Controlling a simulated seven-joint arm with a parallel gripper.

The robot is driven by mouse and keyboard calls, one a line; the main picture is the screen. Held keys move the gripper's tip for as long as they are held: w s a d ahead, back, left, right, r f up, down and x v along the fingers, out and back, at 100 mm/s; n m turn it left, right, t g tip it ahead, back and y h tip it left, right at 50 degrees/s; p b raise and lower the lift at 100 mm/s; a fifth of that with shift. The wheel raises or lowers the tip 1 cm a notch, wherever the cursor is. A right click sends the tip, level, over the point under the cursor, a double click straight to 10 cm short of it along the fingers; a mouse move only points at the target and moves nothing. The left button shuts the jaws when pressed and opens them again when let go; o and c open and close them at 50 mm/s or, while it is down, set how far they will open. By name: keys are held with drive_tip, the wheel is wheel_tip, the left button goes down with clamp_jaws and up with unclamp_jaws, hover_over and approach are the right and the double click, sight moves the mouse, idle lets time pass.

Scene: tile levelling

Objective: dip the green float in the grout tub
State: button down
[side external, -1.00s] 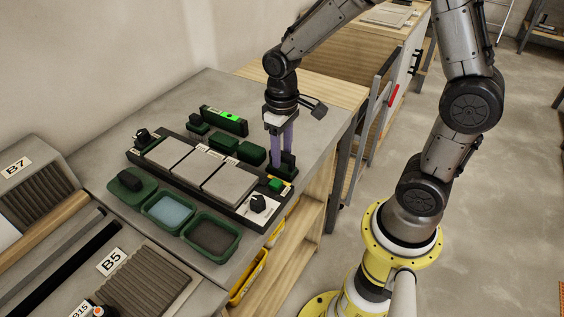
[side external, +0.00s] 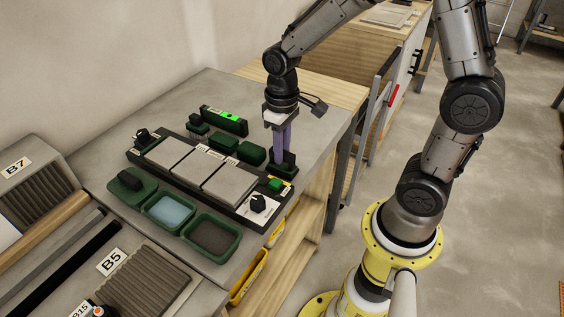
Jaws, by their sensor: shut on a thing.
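My gripper (side external: 282,157) points straight down at the right end of the work area. Its purple fingers are shut on a dark green block with an upright grip, the green float (side external: 286,168), which sits at bench level behind the tile frame's right end. Whether it touches the bench cannot be told. The grout tub (side external: 238,240) is a green-rimmed tray of dark grey-brown material at the front edge of the bench. It lies in front of and left of my gripper.
A green tub of blue water (side external: 147,207) stands left of the grout tub. The black frame (side external: 232,210) with three grey tiles and knobs lies between my gripper and the tubs. Green blocks (side external: 223,145) and a green-lit level (side external: 224,120) stand behind it.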

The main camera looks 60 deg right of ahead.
sight(273, 166)
drive_tip(key=shift+r, duration=3.8)
drive_tip(key=shift+r+m, duration=0.15)
drive_tip(key=shift+m, duration=0.45)
drive_tip(key=w+a+r+n, duration=0.1)
drive_tip(key=a+r, duration=0.2)
drive_tip(key=a, duration=2.2)
drive_tip(key=shift+d+f, duration=0.15)
drive_tip(key=shift+f, duration=2.1)
drive_tip(key=shift+d+f, duration=0.1)
drive_tip(key=shift+f, duration=2.1)
drive_tip(key=shift+r, duration=0.1)
